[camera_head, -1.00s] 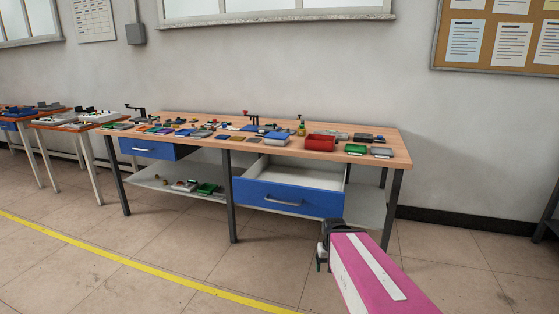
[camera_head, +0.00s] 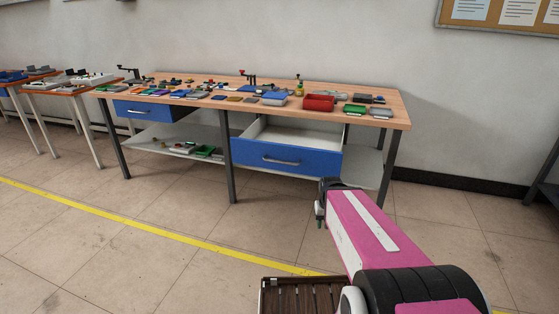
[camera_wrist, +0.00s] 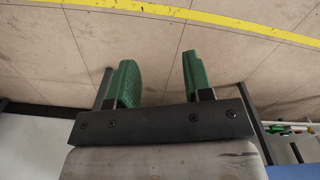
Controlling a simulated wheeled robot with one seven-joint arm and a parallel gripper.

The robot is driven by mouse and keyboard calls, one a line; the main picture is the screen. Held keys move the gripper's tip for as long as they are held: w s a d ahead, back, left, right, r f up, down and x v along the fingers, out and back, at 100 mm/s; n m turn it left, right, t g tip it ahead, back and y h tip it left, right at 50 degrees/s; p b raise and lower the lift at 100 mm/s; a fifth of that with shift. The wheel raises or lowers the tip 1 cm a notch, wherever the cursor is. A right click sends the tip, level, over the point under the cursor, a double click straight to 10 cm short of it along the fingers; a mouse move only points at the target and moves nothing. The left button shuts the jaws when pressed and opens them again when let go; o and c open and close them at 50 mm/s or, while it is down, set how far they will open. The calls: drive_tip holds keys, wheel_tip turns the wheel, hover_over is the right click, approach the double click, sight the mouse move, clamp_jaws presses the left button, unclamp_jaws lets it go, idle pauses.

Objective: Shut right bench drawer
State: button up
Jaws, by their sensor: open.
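The right bench drawer (camera_head: 286,158) has a blue front with a silver bar handle. It stands pulled out from under the right half of the workbench (camera_head: 398,118), and its pale inside shows. My gripper (camera_head: 320,218) is low in front of the drawer's right end, and appears apart from it. In the wrist view, its two green fingers (camera_wrist: 159,82) are spread with only floor between them. A blue surface (camera_wrist: 296,172), likely the drawer, shows at the lower right corner there.
The bench top holds several bins and tools, including a red bin (camera_head: 319,102). A lower shelf (camera_head: 150,141) carries small parts. The floor before the bench is clear, crossed by a yellow line (camera_head: 130,227).

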drive_tip(key=shift+w+a+n+h, duration=0.15)
drive_tip(key=shift+w+n+h, duration=0.15)
drive_tip(key=shift+w+n, duration=0.1)
drive_tip(key=c, duration=0.5)
drive_tip(key=w+a+n+h, duration=0.1)
drive_tip(key=n, duration=0.1)
drive_tip(key=w+a+n+t+h, duration=0.1)
drive_tip(key=w+n+h, duration=0.1)
drive_tip(key=w+a+n+t+h, duration=0.1)
drive_tip(key=w+n, duration=0.1)
drive_tip(key=n, duration=0.1)
drive_tip(key=shift+w+r, duration=0.25)
drive_tip(key=shift+r, duration=0.15)
clamp_jaws()
drive_tip(key=n+t, duration=1.5)
drive_tip(key=n, duration=0.9)
approach(259, 153)
drive_tip(key=shift+h, duration=0.4)
drive_tip(key=x, duration=0.7)
drive_tip(key=shift+w+f, duration=0.15)
drive_tip(key=shift+w, duration=0.15)
